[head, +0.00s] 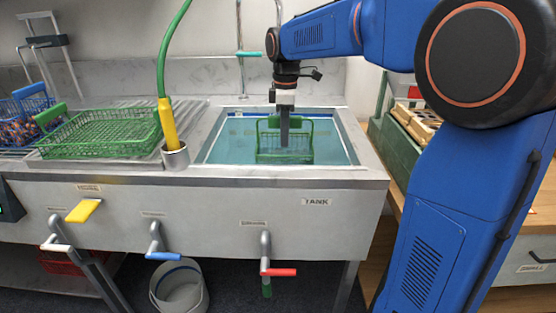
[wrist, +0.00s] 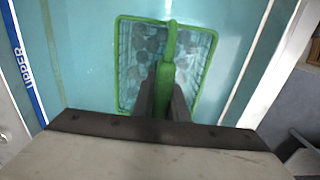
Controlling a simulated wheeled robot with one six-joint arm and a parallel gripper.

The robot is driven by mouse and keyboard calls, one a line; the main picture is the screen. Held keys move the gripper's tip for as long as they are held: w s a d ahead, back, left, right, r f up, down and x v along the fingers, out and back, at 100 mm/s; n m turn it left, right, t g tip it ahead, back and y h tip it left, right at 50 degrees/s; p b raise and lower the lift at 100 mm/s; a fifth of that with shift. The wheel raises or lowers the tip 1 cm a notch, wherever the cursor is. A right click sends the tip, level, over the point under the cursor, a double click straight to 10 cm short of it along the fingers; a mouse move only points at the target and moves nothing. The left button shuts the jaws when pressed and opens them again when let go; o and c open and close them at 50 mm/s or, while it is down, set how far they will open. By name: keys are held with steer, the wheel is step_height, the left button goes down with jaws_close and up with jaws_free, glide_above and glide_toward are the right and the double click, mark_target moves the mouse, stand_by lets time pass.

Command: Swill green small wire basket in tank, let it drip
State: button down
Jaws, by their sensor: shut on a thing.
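The green small wire basket (head: 268,147) hangs in the tank (head: 216,150), its lower part at or under the water; how deep is hard to tell. In the wrist view the basket (wrist: 121,60) shows from above, with several brownish round things inside, blurred by the water. My gripper (head: 284,135) points straight down over the basket. It is shut on the basket's green handle (wrist: 170,48), which runs between the two dark fingers in the wrist view. The tank is filled with blue-green water and labelled on its front.
A large green wire basket (head: 100,134) lies on the ribbed drainboard (head: 190,107) left of the tank. A blue-handled basket with chestnuts (head: 22,130) stands farther left. A yellow nozzle (head: 167,122) on a green hose stands in a cup at the tank's left edge.

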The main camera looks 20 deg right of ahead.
steer(key=shift+r, duration=6.65)
stand_by(1.3)
